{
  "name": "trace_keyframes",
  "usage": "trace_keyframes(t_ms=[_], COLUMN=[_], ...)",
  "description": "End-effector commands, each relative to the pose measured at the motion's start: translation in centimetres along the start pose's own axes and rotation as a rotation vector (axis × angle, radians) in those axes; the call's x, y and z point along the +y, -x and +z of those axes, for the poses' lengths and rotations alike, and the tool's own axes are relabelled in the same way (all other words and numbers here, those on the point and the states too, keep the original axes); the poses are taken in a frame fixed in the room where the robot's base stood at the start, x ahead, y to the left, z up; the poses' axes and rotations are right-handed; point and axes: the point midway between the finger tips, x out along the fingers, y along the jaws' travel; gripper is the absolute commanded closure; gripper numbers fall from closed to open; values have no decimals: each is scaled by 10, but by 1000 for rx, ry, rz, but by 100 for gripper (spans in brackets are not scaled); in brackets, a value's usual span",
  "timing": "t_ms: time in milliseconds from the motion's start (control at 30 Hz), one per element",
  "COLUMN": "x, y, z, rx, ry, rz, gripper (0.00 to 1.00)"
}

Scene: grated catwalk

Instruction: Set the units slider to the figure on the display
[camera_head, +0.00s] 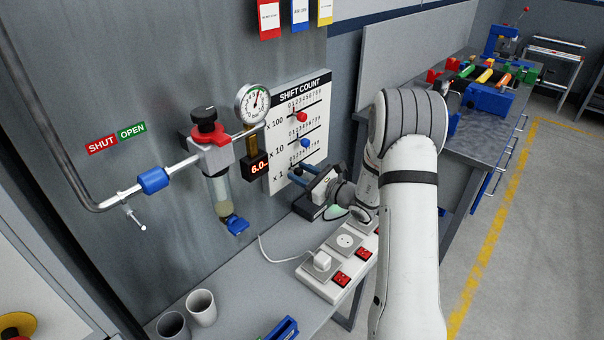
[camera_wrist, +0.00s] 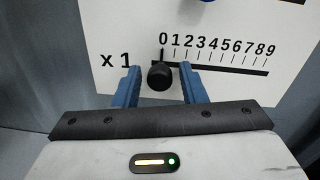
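The units slider is a round black knob (camera_wrist: 159,76) on the row marked x 1, below the left end of its scale, by the 0. My gripper (camera_wrist: 159,69) is open, its two blue fingers one on each side of the knob with gaps between. The small display (camera_head: 259,168) under the round gauge shows orange digits that look like 6.0.
Above are a red knob (camera_head: 301,117) on the x 100 row and a blue knob (camera_head: 305,142) on the x 10 row. A pipe with a red and black valve (camera_head: 208,130) runs left of the board. A socket strip (camera_head: 344,242) and two cups (camera_head: 202,307) stand on the shelf below.

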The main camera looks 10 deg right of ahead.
Motion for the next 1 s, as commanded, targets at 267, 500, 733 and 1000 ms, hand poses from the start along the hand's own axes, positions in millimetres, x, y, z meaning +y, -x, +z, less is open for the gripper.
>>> trace_keyframes(t_ms=[267, 500, 733, 1000], x=[0, 0, 0, -27], y=[0, 0, 0, 2], z=[0, 0, 0, -6], rx=[0, 0, 0, -3], ry=[0, 0, 0, 3], rz=[0, 0, 0, -2], gripper=[85, 100, 100, 100])
